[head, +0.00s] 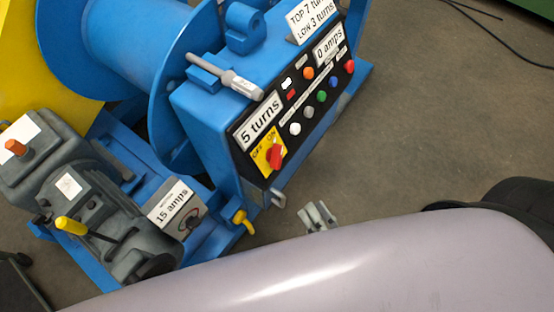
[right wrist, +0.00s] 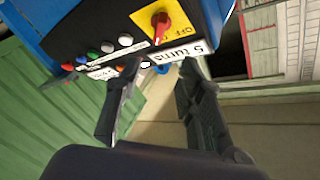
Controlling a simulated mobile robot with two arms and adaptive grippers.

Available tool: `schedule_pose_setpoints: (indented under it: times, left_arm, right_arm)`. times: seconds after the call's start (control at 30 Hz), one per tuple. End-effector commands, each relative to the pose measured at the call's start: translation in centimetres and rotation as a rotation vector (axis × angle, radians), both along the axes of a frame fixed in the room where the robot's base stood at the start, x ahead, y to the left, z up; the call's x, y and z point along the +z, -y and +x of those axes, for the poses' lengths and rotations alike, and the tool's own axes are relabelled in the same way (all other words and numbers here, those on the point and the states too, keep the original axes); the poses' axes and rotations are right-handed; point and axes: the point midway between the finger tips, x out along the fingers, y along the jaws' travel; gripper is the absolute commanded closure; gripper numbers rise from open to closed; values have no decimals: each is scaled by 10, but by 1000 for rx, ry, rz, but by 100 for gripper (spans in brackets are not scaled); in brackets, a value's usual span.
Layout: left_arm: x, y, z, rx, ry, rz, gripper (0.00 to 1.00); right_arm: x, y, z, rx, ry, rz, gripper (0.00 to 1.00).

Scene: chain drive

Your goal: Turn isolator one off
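Isolator one appears to be the red rotary knob (head: 275,157) on a yellow plate (head: 262,160) marked OFF and ON. It sits at the lower left end of the black control panel on the blue machine. I cannot tell which mark the knob points to. In the right wrist view the knob (right wrist: 160,21) and yellow plate (right wrist: 178,14) are at the top, beyond the fingertips. My right gripper (head: 298,207) is open and empty, apart from the panel, below and right of the knob. Its two dark fingers (right wrist: 160,68) show apart in the right wrist view. My left gripper is not in view.
The panel carries a "5 turns" display (head: 261,121), several coloured buttons (head: 308,112) and a "0 amps" display (head: 329,46). A yellow-handled lever (head: 71,226) and a "15 amps" box (head: 172,203) are at left. Bare floor (head: 440,120) lies right of the machine.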

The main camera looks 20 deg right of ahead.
Motion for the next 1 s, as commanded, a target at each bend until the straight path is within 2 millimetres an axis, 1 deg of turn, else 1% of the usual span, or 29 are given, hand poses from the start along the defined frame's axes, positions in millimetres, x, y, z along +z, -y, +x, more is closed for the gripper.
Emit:
schedule_pose_setpoints:
  times: [0.1,0.2,0.6,0.7,0.8,1.0]
  left_arm:
    - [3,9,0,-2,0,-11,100]
    - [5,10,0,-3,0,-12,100]
    - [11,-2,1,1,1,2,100]
    - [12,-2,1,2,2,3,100]
    - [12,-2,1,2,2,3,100]
    - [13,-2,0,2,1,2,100]
  right_arm:
    - [2,-5,21,-2,4,0,65]
    - [2,-11,43,-1,4,0,65]
    - [1,-31,125,-1,1,-2,65]
    - [0,-35,140,-2,-1,-1,65]
    - [0,-37,150,-1,-2,-1,65]
    - [-1,-39,158,0,-4,-2,65]
